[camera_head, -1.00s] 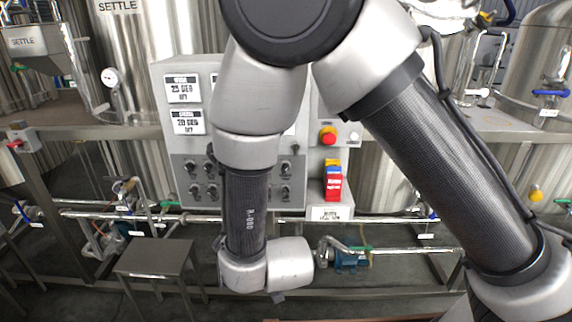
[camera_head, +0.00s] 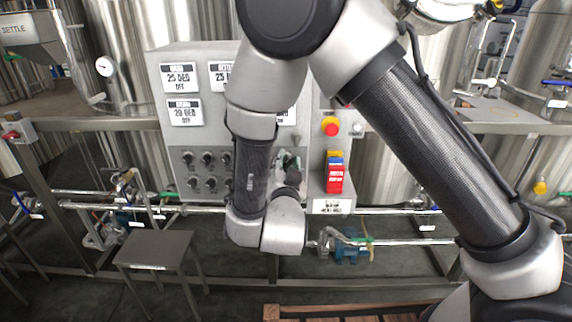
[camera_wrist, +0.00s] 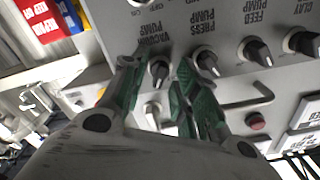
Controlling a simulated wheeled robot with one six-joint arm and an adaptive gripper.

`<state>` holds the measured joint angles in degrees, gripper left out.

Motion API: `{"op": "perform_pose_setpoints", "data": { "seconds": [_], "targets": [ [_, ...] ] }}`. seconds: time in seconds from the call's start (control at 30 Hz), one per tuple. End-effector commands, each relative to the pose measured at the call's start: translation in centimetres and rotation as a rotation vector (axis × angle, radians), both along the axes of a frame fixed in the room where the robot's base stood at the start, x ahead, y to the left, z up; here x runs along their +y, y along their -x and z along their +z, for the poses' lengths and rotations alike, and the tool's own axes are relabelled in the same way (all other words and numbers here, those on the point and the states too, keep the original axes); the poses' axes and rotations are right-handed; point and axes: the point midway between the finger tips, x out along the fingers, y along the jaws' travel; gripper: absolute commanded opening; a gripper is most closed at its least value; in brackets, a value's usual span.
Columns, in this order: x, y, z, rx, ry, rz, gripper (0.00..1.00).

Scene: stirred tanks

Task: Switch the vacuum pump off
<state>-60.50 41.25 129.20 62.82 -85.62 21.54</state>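The vacuum pump knob (camera_wrist: 159,71) is a black knob with a pale pointer on the grey panel, under an upside-down label in the wrist view. My gripper (camera_wrist: 162,62) is open, its two green-padded fingers on either side of this knob, with a gap visible. I cannot tell whether either finger touches it. The press pump knob (camera_wrist: 206,61) is just right of the right finger. In the head view my gripper (camera_head: 290,165) is in front of the control panel (camera_head: 215,142), partly hidden by my forearm, which also hides some knobs.
The feed pump knob (camera_wrist: 256,50) and clay pump knob (camera_wrist: 301,41) sit further right in the wrist view. A bent handle (camera_wrist: 248,96) juts from the panel. A red emergency button (camera_head: 331,127) and red-blue-yellow tags (camera_head: 335,175) are right of my gripper. A stool (camera_head: 155,250) stands front left.

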Motion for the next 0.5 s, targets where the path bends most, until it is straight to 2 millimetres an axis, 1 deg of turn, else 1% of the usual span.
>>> {"op": "perform_pose_setpoints", "data": {
  "seconds": [0.1, 0.3, 0.37, 0.4, 0.47, 0.5],
  "targets": [
    [-0.03, -0.45, 0.0, 0.0, 0.001, 0.0, 0.3],
    [-0.01, -0.47, 0.0, 0.0, 0.001, 0.0, 0.3],
    [-0.01, -0.47, 0.0, 0.0, 0.001, 0.0, 0.21],
    [-0.01, -0.47, 0.0, 0.0, 0.001, 0.0, 0.14],
    [-0.01, -0.46, 0.0, 0.0, 0.001, 0.0, 0.03],
    [-0.01, -0.46, 0.0, 0.0, 0.001, 0.0, 0.0]
  ]
}}
